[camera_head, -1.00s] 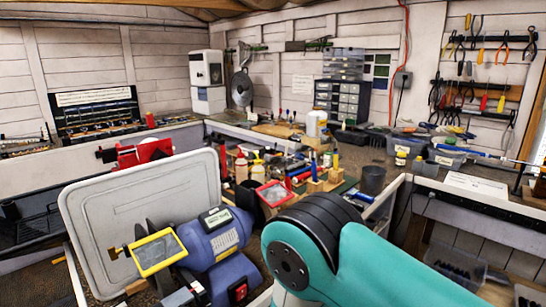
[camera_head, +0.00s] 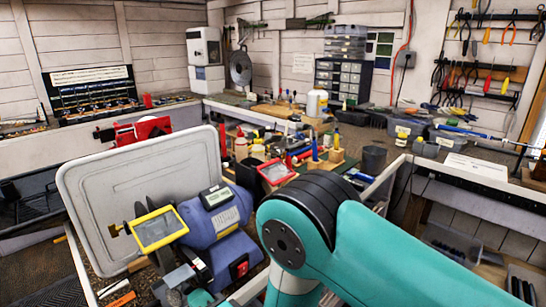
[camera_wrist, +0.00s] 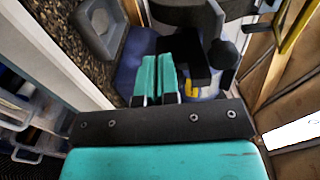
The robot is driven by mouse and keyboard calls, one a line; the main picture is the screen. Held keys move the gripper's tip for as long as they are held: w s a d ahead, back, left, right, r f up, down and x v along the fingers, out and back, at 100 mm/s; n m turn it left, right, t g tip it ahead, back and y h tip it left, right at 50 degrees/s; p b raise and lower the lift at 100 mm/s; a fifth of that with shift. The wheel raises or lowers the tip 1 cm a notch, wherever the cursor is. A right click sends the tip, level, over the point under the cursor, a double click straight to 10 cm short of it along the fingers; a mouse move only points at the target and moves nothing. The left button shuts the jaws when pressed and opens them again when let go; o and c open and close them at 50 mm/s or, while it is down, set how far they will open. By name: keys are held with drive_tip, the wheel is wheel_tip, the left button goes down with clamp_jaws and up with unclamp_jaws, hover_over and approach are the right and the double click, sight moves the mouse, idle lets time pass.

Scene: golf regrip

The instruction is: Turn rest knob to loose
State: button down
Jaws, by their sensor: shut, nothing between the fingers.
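The blue bench grinder (camera_head: 220,222) stands on the bench in the head view, with a yellow-framed eye shield (camera_head: 158,230) over its near wheel. A brass-coloured knob (camera_head: 113,230) sticks out left of the shield. A grey tool rest (camera_head: 180,276) shows below the shield. In the wrist view the blue grinder body (camera_wrist: 132,62) lies beyond my gripper (camera_wrist: 158,68). Its two teal fingers are together, with nothing between them. A dark rounded knob-like part (camera_wrist: 223,53) is right of the fingertips, apart from them in the picture. I cannot tell surely which part is the rest knob.
A large pale panel (camera_head: 120,190) stands upright behind the grinder. Bottles, tools and a dark cup (camera_head: 374,158) crowd the bench behind. My teal arm covers the lower right.

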drive_tip(key=b+v, duration=0.5)
drive_tip(key=shift+r, duration=0.1)
idle(0.3)
